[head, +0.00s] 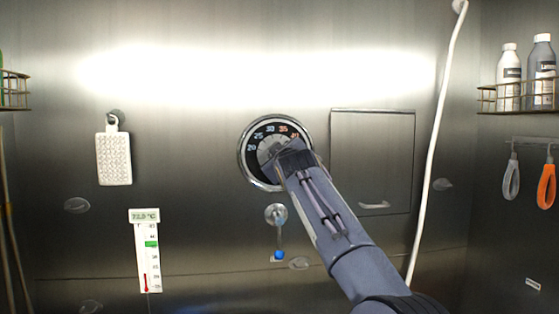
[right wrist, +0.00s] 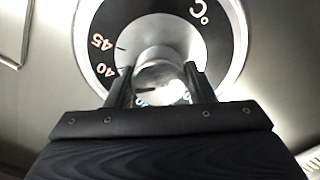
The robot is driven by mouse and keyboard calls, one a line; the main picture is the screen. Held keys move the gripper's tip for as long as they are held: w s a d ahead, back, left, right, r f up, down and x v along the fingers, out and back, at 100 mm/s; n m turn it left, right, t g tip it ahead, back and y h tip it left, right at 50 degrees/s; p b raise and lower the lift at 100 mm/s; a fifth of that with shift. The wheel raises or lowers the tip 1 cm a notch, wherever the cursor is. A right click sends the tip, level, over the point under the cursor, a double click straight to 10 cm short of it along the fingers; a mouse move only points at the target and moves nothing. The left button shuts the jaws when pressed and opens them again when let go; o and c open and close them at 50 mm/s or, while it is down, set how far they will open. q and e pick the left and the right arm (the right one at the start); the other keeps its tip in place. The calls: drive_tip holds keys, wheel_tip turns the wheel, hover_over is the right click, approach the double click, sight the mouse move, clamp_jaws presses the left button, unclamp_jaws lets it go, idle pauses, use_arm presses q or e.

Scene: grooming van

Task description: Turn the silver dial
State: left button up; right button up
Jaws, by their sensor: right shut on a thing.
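The silver dial (right wrist: 150,58) sits in the middle of a round black scale marked in °C, with a chrome rim. In the head view the scale (head: 250,160) is on the steel wall, with numbers from 20 to 40 showing. My right gripper (right wrist: 158,84) is shut on the dial's knob, one finger on each side. In the head view my right gripper (head: 286,156) and arm hide the knob and the lower right of the scale. A dark pointer mark on the knob is near 40 in the wrist view. My left gripper is not in view.
A thermometer (head: 147,255) with a green marker and a low red column hangs at lower left. A blue-tipped lever (head: 278,235) is just below the dial. A closed panel (head: 372,150) and a white hose (head: 437,130) are to the right.

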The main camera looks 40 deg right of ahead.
drive_tip(key=shift+f+m, duration=0.1)
drive_tip(key=shift+m, duration=0.4)
drive_tip(key=o, duration=1)
drive_tip(key=shift+c, duration=0.2)
drive_tip(key=b+v, duration=0.5)
drive_tip(key=v, duration=0.3)
